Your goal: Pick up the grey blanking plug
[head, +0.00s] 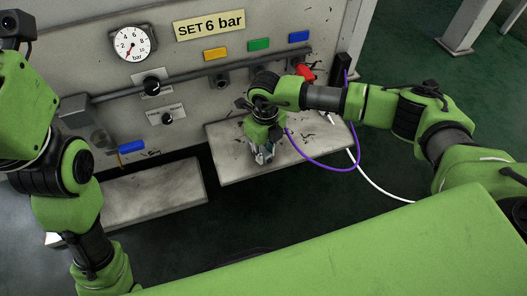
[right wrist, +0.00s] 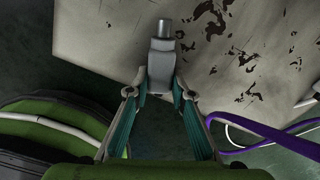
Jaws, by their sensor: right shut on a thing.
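The grey blanking plug (right wrist: 162,62) shows in the right wrist view as a stepped grey body with a narrower round end. My right gripper (right wrist: 161,88) is shut on it, with a fingertip on each side. The narrow end points away from the gripper, over the pale shelf. In the head view my right gripper (head: 263,155) points down over the right-hand shelf (head: 228,168), and the plug is too small there to make out clearly. I cannot tell whether the plug touches the shelf. My left arm stands at the left, with its gripper out of view.
The grey panel holds a gauge (head: 132,44), a "SET 6 bar" sign (head: 209,25), knobs, a pipe and yellow, green and blue tags. A red part (head: 305,72) sits near my right wrist. A purple cable (head: 322,165) and white cable (head: 372,184) hang nearby. A left-hand shelf (head: 155,197) is bare.

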